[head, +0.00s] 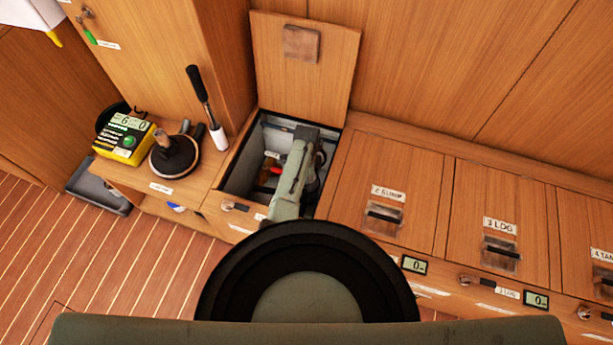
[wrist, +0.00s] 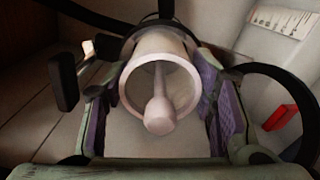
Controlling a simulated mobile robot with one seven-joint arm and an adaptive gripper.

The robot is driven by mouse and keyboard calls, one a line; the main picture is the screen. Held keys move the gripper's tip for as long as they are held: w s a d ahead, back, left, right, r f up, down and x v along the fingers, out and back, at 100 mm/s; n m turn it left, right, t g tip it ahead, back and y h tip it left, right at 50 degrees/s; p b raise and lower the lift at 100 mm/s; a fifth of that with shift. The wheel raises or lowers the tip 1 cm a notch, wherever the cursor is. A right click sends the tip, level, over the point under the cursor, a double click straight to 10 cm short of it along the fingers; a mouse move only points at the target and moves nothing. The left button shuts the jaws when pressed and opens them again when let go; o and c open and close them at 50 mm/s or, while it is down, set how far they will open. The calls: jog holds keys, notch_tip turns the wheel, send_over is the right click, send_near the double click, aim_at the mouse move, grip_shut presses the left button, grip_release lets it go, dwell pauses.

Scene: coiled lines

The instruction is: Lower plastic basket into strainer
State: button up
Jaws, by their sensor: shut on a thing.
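My gripper (wrist: 160,100) is inside the open locker, with its purple-padded fingers on either side of a pale cylindrical cup (wrist: 128,90). The jaws are shut on this cup, which looks like the plastic basket. Its round open end faces the wrist camera, and a pale stem with a rounded end shows inside it. In the head view my gripper (head: 313,168) is down in the locker and my arm hides much of the inside. I cannot make out the strainer clearly; what lies beneath the cup is hidden.
The locker (head: 240,165) has its wooden lid (head: 302,60) raised. In the wrist view a red handle (wrist: 281,118) and black hose loops (wrist: 305,80) lie close at right. Shut hatches (head: 385,190) run to the right. A yellow device (head: 124,138) and a plunger-like tool (head: 174,157) stand at left.

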jog(key=o, duration=1.4)
jog(key=shift+c, duration=0.6)
jog(key=o, duration=0.4)
notch_tip(320, 180, up, 7)
jog(key=p, duration=0.7)
